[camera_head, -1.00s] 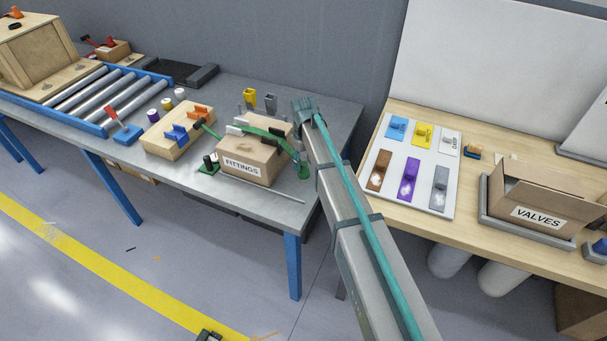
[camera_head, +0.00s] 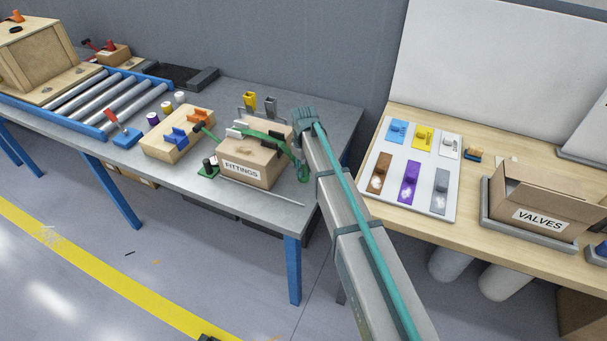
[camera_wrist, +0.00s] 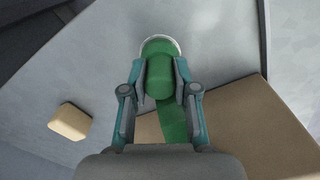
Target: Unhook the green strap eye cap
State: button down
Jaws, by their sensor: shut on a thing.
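The green strap (camera_head: 270,135) runs over the top of the cardboard FITTINGS box (camera_head: 240,172) on the grey metal table. Its green end cap (camera_head: 303,173) is at the right side of the box, partly behind my arm. In the wrist view the rounded green cap (camera_wrist: 160,80) sits between my two fingers, with a pale ring showing around its far edge. The strap (camera_wrist: 174,122) leads from it back toward the box (camera_wrist: 245,130). My gripper (camera_wrist: 161,76) is shut on the cap. Whether the cap is still hooked cannot be told.
A wooden block with orange and blue clips (camera_head: 178,135) stands left of the box. Yellow and grey holders (camera_head: 258,103) stand behind it. A thin rod (camera_head: 270,195) lies in front. A second table on the right holds a panel of coloured parts (camera_head: 412,165) and the VALVES box (camera_head: 545,205).

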aim_at(303, 166)
jog(key=shift+r+p, duration=1.3)
jog(key=shift+r, duration=1.1)
